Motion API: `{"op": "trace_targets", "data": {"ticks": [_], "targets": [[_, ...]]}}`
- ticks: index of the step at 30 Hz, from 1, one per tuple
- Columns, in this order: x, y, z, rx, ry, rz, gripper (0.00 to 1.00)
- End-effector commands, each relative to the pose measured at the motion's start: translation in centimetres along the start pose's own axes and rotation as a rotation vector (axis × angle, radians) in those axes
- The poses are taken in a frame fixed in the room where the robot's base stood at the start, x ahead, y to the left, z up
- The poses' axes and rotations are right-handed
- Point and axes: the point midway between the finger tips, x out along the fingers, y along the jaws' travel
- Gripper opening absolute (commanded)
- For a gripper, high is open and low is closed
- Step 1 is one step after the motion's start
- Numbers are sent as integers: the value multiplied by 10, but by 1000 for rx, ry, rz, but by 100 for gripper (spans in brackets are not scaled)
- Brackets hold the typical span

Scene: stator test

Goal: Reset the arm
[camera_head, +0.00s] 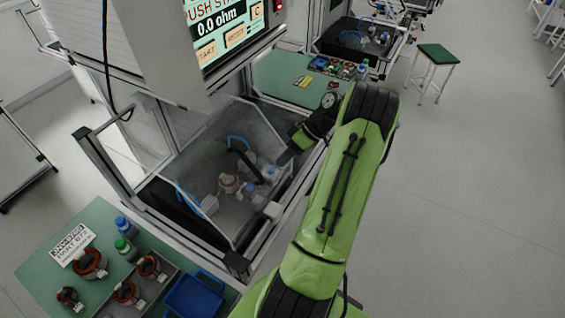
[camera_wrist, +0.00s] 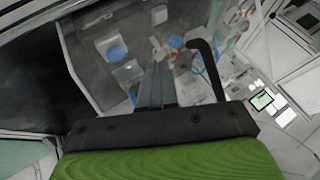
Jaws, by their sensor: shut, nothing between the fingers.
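My green arm reaches up and over from the bottom of the head view. My gripper (camera_head: 286,157) is dark and partly hidden there, at the right side of the test station's clear cover (camera_head: 222,150). In the wrist view my gripper's fingers (camera_wrist: 156,82) are together, with nothing between them. A black bent bar (camera_wrist: 207,68) stands just right of the fingers in the wrist view; I cannot tell whether they touch. Behind the cover are a copper-coloured stator (camera_head: 228,183) and blue-and-white fixture parts.
A screen (camera_head: 222,25) above the station reads 0.0 ohm. A green table (camera_head: 40,268) at lower left holds several stators, bottles and a blue bin (camera_head: 194,297). Another green table (camera_head: 275,72) and a stool (camera_head: 437,54) stand beyond.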

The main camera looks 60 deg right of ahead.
Motion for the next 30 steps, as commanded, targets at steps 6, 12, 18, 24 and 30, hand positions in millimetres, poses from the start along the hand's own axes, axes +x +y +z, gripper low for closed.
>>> {"op": "trace_targets", "data": {"ticks": [6, 12, 18, 24, 30], "targets": [[-45, 0, 0, 3, 2, 5, 0], [-63, 0, 0, 1, 0, 3, 0], [-62, 0, 0, 2, 0, 3, 0], [-58, -10, -14, -3, -29, 8, 0], [-29, -116, -97, -5, -227, 121, 0]]}}
